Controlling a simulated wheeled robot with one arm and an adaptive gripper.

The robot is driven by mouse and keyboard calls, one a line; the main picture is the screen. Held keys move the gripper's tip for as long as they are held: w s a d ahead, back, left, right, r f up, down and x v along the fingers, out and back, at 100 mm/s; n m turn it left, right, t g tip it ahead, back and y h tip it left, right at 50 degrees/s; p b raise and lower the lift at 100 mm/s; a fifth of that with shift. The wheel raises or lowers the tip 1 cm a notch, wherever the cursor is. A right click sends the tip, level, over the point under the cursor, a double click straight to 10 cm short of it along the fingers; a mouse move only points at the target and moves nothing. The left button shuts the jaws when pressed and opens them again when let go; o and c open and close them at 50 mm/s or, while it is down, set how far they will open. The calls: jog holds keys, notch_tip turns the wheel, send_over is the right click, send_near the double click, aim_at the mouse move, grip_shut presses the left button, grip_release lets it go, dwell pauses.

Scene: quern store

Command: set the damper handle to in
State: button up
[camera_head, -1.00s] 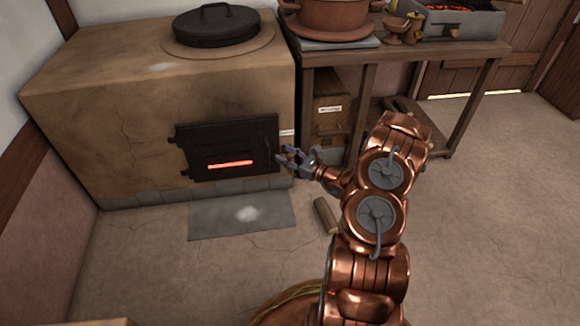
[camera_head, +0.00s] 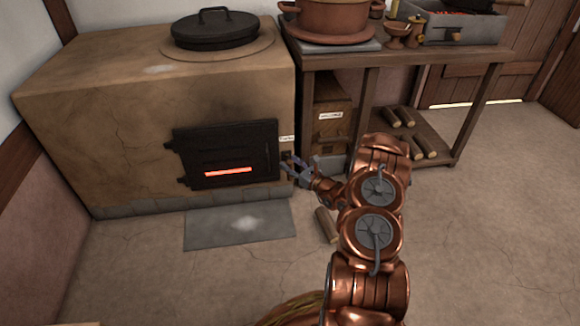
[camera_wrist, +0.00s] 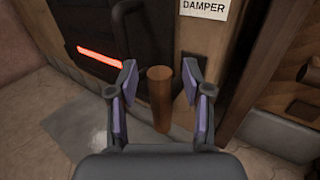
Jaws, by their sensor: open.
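The damper handle (camera_wrist: 160,98) is a brown, rounded wooden knob in the wrist view, below a white label (camera_wrist: 205,8) reading "DAMPER" on the stove's right edge. It stands out toward me between the two purple-padded fingers of my gripper (camera_wrist: 160,88). The fingers are open, with a visible gap on each side of the knob. In the head view my gripper (camera_head: 291,165) is at the right front corner of the clay stove (camera_head: 110,110), beside the black fire door (camera_head: 225,140). The handle is hidden or too small to make out there.
The fire door has a glowing slot (camera_head: 228,171) just left of my gripper. A wooden table (camera_head: 420,62) with a crate (camera_head: 331,110) below stands to the right. A loose log (camera_head: 327,224) and a grey floor plate (camera_head: 240,226) lie in front. The right floor is clear.

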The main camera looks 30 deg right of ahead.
jog(key=shift+w+a, duration=0.1)
jog(key=shift+w, duration=0.15)
grip_shut()
dwell(0.3)
